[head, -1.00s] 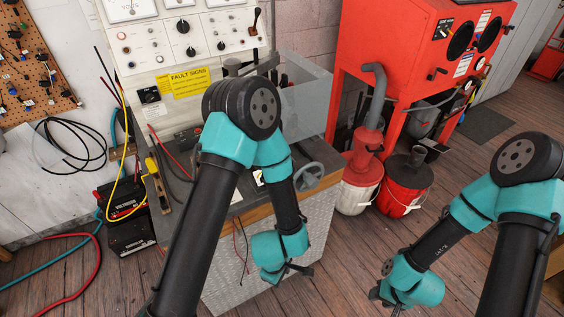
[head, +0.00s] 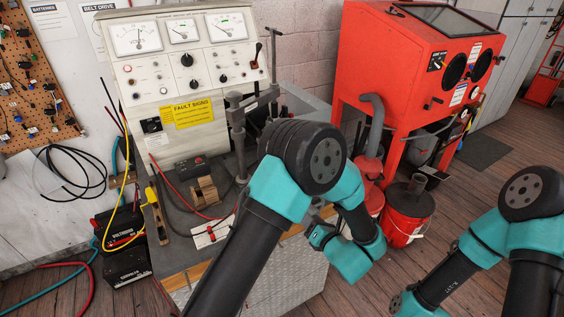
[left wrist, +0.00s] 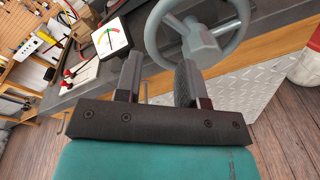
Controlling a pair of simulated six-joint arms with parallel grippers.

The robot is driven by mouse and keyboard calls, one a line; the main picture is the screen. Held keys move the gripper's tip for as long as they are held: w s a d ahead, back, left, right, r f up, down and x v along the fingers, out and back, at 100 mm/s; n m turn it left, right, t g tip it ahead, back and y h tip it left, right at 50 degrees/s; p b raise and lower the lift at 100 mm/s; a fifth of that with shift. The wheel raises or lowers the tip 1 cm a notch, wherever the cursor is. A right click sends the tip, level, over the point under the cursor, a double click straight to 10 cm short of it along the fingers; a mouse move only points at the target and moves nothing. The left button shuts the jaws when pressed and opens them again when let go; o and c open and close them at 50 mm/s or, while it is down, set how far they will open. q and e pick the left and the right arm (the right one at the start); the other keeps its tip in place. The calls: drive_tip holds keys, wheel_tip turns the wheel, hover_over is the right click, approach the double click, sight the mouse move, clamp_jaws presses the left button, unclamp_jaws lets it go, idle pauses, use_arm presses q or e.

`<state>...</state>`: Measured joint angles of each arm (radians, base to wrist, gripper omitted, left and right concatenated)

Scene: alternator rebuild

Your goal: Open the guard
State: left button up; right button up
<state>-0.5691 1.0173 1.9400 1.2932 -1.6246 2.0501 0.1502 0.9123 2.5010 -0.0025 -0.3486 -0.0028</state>
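A pale, see-through panel that looks like the guard (head: 304,101) stands at the back right of the bench in the head view. My left arm and a post stand in front of it, so its lower part and any handle are hidden. My left gripper (left wrist: 158,76) is open and empty in the left wrist view, its two fingers apart. A grey handwheel (left wrist: 203,44) lies just beyond the fingertips, towards the right finger. I cannot tell whether they touch. My right forearm is at the lower right of the head view, its gripper below the frame.
The bench has a grey clamp post (head: 237,135), a brown wooden block (head: 205,192) and a white card-like tester (head: 210,234). A dial meter (left wrist: 110,38) shows in the left wrist view. A red blast cabinet (head: 400,60) and a red bucket (head: 405,215) stand right of the bench.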

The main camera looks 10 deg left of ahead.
use_arm(q)
drive_tip(key=w+d+r+n+g+y, duration=0.1)
drive_tip(key=w+r+n+y, duration=0.2)
drive_tip(key=r+n, duration=0.7)
drive_tip(key=shift+w+d+r+g+y, duration=0.15)
drive_tip(key=shift+w+r+g+y, duration=0.1)
drive_tip(key=shift+g+y, duration=0.15)
drive_tip(key=x, duration=1.7)
drive_tip(key=shift+a, duration=0.25)
clamp_jaws()
